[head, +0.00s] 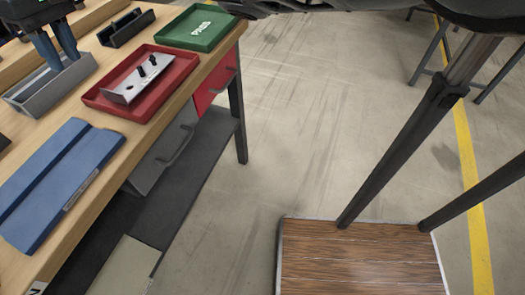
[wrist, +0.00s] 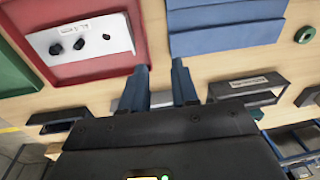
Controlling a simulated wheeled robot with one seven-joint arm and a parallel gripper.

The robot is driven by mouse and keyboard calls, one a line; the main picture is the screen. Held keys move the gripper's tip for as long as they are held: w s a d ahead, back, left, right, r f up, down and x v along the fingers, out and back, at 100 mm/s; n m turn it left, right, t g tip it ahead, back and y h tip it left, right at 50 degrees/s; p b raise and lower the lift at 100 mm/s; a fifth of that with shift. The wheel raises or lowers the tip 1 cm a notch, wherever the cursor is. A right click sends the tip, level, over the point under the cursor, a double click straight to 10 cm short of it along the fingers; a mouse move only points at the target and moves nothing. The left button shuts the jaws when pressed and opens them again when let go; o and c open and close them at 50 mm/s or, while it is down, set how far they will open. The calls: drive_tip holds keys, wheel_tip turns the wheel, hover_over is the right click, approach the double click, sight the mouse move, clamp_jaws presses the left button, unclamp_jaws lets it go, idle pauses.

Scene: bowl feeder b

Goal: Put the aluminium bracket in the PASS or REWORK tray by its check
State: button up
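A pale metal plate with a folded edge, black parts and a small label, which looks like the aluminium bracket (head: 122,92), lies inside the red tray (head: 178,82). It also shows in the wrist view (wrist: 88,31), at upper left in the red tray (wrist: 145,60). The green tray marked PASS (head: 180,28) is empty at the bench's far end. My gripper (head: 62,66) is left of the red tray, over a grey open holder (head: 28,108). In the wrist view its blue fingers (wrist: 161,68) stand apart with nothing clearly held. The red tray's marking is not readable.
A blue grooved panel (head: 55,185) lies at the near side of the bench. A dark open holder (head: 127,27) stands behind the grey one. In the wrist view a green ring (wrist: 305,34) lies at right. The bench edge runs beside the trays.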

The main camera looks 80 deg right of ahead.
drive_tip(key=w+a+f+t+y, duration=0.2)
drive_tip(key=a+t+y, duration=0.1)
drive_tip(key=a, duration=0.6)
drive_tip(key=w+a+f+t+y, duration=0.1)
drive_tip(key=a+f+t+y, duration=0.1)
drive_tip(key=a, duration=0.7)
drive_tip(key=w+a+f+t+y, duration=0.2)
drive_tip(key=a+t+y, duration=0.1)
drive_tip(key=a, duration=0.6)
drive_tip(key=s+a+f+m+t, duration=0.1)
drive_tip(key=s+a, duration=0.1)
drive_tip(key=s+a+f+t, duration=0.1)
drive_tip(key=f+t, duration=0.1)
drive_tip(key=shift+s+a+m+h, duration=0.3)
drive_tip(key=shift+s+a+m, duration=0.1)
drive_tip(key=s+d+f+m+t+h, duration=0.15)
drive_tip(key=s+f+h, duration=0.3)
drive_tip(key=s, duration=0.65)
drive_tip(key=s+d+f+m+t+h, duration=0.1)
drive_tip(key=s+d+f+h, duration=0.3)
drive_tip(key=s, duration=0.7)
drive_tip(key=s+d+r+n, duration=0.2)
drive_tip(key=s+d+n, duration=0.1)
drive_tip(key=s, duration=0.6)
drive_tip(key=s+d+r+n, duration=0.3)
drive_tip(key=s+n, duration=0.1)
drive_tip(key=s, duration=0.5)
drive_tip(key=shift+s, duration=0.15)
